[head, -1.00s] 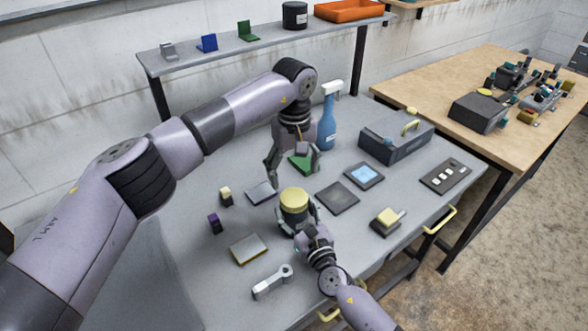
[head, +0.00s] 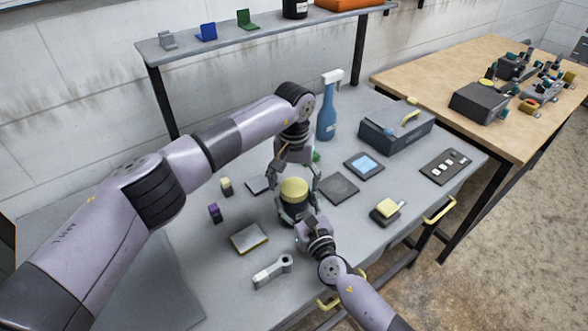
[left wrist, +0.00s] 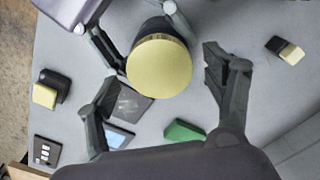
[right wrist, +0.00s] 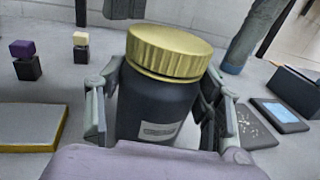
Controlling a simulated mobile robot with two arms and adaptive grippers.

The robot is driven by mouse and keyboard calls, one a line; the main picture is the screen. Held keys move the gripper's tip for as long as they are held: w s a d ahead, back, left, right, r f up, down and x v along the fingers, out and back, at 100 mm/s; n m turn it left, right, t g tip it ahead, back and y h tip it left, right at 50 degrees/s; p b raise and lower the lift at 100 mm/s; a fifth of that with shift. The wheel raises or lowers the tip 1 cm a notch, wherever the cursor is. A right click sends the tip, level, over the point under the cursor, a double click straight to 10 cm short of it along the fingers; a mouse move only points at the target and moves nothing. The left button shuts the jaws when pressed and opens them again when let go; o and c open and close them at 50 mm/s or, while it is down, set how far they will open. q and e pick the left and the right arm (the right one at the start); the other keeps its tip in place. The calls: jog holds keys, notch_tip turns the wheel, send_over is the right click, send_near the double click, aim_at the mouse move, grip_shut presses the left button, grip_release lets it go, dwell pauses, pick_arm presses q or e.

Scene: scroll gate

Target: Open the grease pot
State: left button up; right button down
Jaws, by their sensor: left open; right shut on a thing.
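The grease pot is a dark jar (right wrist: 152,105) with a pale label and a ribbed yellow lid (right wrist: 167,50). It stands upright on the grey table, and its lid (head: 294,189) also shows in the head view. My right gripper (head: 294,213) is shut around the jar's body from the front, below the lid. My left gripper (head: 293,172) points down over the pot, open, its fingers spread on either side of the lid. In the left wrist view the round lid (left wrist: 159,65) lies between the open fingers, apart from them. The lid sits on the jar.
A blue spray bottle (head: 326,115) and a grey toolbox (head: 396,130) stand behind. A grey wrench-like part (head: 272,271), a yellow-edged block (head: 249,238), and small purple (head: 215,212) and cream-topped (head: 227,186) blocks lie around the pot. A dark flat plate (head: 339,187) lies right of it.

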pick_arm(q)
jog(key=shift+f, duration=0.5)
